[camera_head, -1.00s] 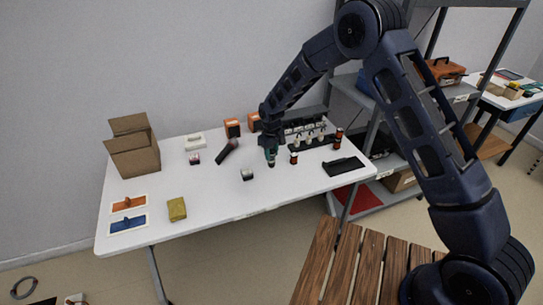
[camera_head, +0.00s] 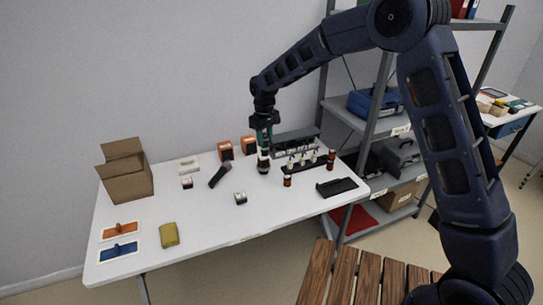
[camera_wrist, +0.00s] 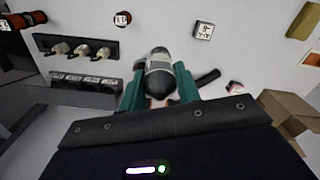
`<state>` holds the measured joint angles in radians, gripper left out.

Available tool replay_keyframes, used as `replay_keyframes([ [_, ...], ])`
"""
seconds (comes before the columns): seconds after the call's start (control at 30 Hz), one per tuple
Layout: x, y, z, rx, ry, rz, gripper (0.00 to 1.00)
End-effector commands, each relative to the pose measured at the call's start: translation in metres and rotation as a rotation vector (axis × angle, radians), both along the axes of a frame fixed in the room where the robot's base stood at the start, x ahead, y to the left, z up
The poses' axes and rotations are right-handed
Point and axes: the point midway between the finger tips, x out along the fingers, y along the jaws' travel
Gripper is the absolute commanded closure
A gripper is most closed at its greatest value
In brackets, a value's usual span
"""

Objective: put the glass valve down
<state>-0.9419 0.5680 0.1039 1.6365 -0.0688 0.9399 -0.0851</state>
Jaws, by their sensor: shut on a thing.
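My gripper (camera_head: 263,143) is over the back middle of the white table (camera_head: 215,212), pointing down. Its teal fingers are shut on the glass valve (camera_wrist: 158,76), a dark rounded body with a grey end in the wrist view. In the head view the valve (camera_head: 263,163) shows below the fingers, roughly upright. I cannot tell whether its lower end touches the table.
A black rack (camera_head: 322,162) with several small pieces stands right of my gripper. A red-and-dark jar (camera_head: 287,181), a white-topped cube (camera_head: 240,198) and a dark handheld item (camera_head: 218,176) are nearby. Orange boxes (camera_head: 226,151) stand behind. The table's front middle is clear.

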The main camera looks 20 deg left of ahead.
Motion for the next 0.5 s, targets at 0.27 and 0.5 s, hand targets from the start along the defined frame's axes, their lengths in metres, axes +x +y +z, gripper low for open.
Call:
replay_keyframes([
  [0.27,0.014,-0.068,0.009,0.001,0.002,-0.001,0.90],
  [0.5,0.017,-0.145,0.009,0.001,0.001,0.006,0.90],
])
